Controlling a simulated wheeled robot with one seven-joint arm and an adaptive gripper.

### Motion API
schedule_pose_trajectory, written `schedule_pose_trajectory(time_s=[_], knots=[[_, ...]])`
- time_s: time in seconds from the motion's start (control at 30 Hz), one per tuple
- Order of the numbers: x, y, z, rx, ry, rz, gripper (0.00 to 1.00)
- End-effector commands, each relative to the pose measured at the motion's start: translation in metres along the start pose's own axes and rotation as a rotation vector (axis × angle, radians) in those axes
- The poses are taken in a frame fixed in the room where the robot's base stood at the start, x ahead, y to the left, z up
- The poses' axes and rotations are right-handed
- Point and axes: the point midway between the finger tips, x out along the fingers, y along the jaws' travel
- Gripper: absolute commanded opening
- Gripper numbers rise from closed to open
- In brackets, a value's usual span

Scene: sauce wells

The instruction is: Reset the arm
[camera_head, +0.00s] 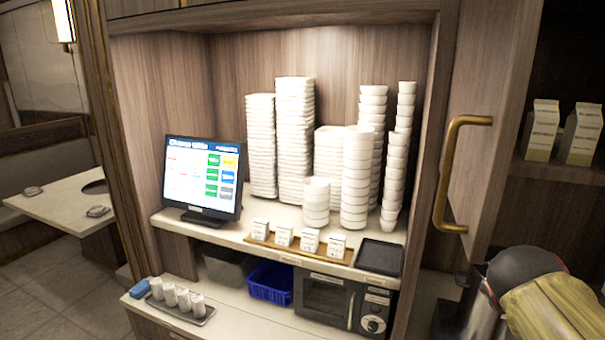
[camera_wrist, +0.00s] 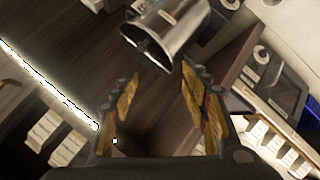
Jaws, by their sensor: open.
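My gripper (camera_wrist: 160,76) shows in the wrist view with its two yellow-padded fingers spread apart. Nothing is between them. A shiny steel vessel (camera_wrist: 178,28) with a dark mouth is beyond the fingertips, at the top of the wrist view, apart from them. Steel also shows at the bottom right of the head view, partly hidden by a yellow and dark rounded part that I cannot place for sure. My fingers cannot be made out in the head view.
White bowls (camera_head: 357,185) stand in tall stacks on the shelf beside a screen (camera_head: 203,175). A black tray (camera_head: 380,257) lies at the shelf's right. Below are a blue bin (camera_head: 271,282) and a microwave (camera_head: 325,303). A brass handle (camera_head: 446,180) and cartons (camera_head: 541,128) are at right.

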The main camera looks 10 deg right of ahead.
Motion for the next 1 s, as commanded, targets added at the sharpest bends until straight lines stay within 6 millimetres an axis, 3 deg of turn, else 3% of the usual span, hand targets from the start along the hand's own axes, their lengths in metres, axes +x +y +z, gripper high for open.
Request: schedule_pose_trajectory(time_s=[0.03, 0.27, 0.4, 0.5, 0.6, 0.7, 1.0], knots=[[0.001, -0.032, 0.016, 0.046, -0.026, -0.058, 0.46], [-0.021, -0.168, 0.080, 0.221, -0.157, -0.340, 0.46], [-0.046, -0.254, 0.116, 0.266, -0.212, -0.523, 0.46], [-0.064, -0.306, 0.135, 0.254, -0.205, -0.634, 0.46], [-0.073, -0.330, 0.143, 0.211, -0.164, -0.674, 0.46], [-0.079, -0.338, 0.142, 0.182, -0.129, -0.692, 0.46], [-0.083, -0.341, 0.141, 0.165, -0.118, -0.701, 0.46]])
